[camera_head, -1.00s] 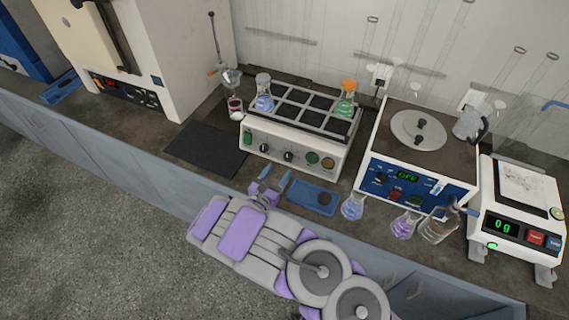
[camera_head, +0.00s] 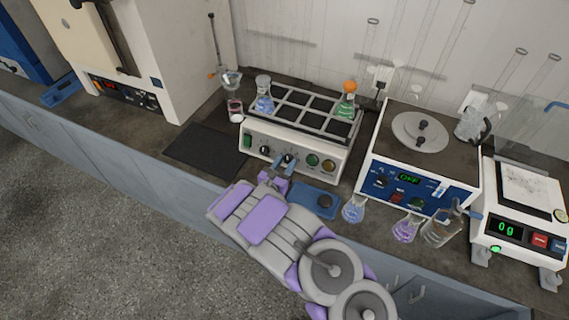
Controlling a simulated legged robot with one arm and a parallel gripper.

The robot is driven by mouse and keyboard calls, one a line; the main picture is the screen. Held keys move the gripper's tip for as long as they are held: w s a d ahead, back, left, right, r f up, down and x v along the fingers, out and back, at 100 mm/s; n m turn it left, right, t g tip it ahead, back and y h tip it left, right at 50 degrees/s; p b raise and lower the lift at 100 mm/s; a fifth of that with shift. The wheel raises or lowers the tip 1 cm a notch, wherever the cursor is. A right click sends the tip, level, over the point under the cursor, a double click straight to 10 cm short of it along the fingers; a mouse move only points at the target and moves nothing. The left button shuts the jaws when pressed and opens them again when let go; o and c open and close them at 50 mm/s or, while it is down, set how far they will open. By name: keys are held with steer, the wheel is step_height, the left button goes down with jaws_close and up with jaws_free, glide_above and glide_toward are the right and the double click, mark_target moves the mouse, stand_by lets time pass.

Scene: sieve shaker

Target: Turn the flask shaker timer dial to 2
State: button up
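The flask shaker (camera_head: 300,130) is a white box with a metal rack on top that holds a blue flask (camera_head: 264,97) and an orange-stoppered green flask (camera_head: 346,103). Its front panel has a green switch (camera_head: 247,140), a black dial (camera_head: 265,150), a second dark dial (camera_head: 288,158), a green button (camera_head: 312,160) and a yellow button (camera_head: 329,165). The dial markings are too small to read.
A dark mat (camera_head: 205,150) lies left of the shaker. A blue tray (camera_head: 318,203) lies below and right of my gripper. Flasks (camera_head: 353,210) stand along the counter's front edge. A blue-panelled machine (camera_head: 420,145) and a balance (camera_head: 515,210) stand to the right.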

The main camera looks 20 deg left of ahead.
steer(key=c, duration=0.6)
steer(key=shift+m, duration=0.3)
steer(key=shift+a+m+h, duration=0.1)
steer(key=shift+m+h, duration=0.4)
steer(key=shift+m, duration=0.2)
steer(key=o, duration=1)
steer(key=shift+o, duration=0.2)
steer(key=s+a+p, duration=0.3)
steer(key=s+p, duration=0.1)
steer(key=s, duration=1.3)
